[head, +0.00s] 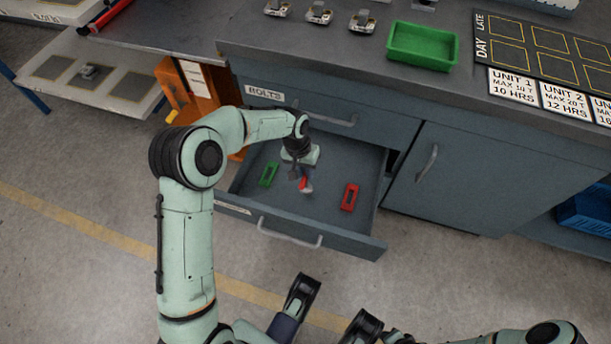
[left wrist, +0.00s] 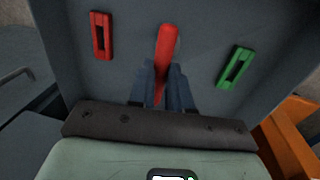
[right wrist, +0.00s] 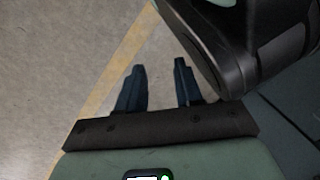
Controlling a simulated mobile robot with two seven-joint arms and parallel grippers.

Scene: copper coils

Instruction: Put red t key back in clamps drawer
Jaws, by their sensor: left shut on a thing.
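My left gripper (head: 301,177) reaches down into the open drawer (head: 320,219) and is shut on the red t key (head: 306,186). In the left wrist view the red t key (left wrist: 167,45) sticks out between the two fingers of the left gripper (left wrist: 163,85). The lower end of the key is hard to make out, and I cannot tell if it touches the drawer floor. My right gripper (right wrist: 157,85) is open and empty in the right wrist view, above the bare floor.
In the drawer, a green clamp-like piece (head: 268,174) lies left of the gripper and a red one (head: 349,197) lies right. A drawer labelled BOLTS (head: 310,110) is closed above. A green tray (head: 423,46) stands on the worktop (head: 330,50). An orange holder (head: 190,100) stands left.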

